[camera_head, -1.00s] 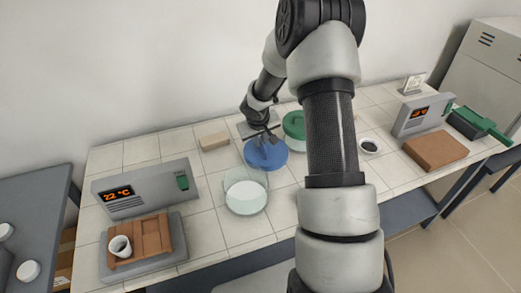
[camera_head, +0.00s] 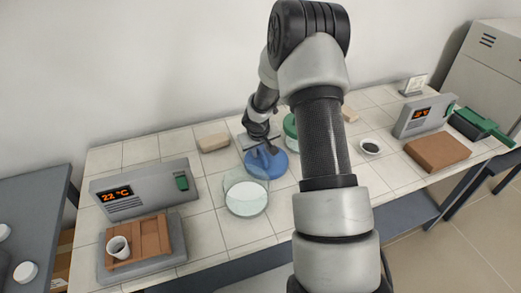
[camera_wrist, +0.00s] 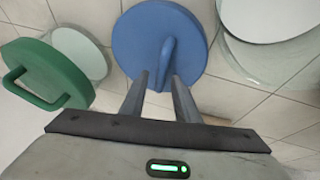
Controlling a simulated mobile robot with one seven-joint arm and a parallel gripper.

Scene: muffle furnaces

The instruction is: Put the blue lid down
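The blue lid (camera_head: 262,166) lies flat, apparently on the tiled bench, behind the open glass container (camera_head: 247,199). The wrist view shows the lid (camera_wrist: 137,38) with its upright loop handle (camera_wrist: 167,60). My gripper (camera_wrist: 160,78) is just over the lid, its two fingers apart on either side of the handle, with a visible gap. In the head view my gripper (camera_head: 264,146) is above the lid's back part, and my arm hides some of that area. The glass container also shows in the wrist view (camera_wrist: 270,45).
A green-lidded glass container (camera_head: 290,127) stands close behind and right of the blue lid, partly hidden by my arm; its green lid (camera_wrist: 45,75) shows at left in the wrist view. A beige block (camera_head: 213,142) lies left. A small bowl (camera_head: 370,147) stands right.

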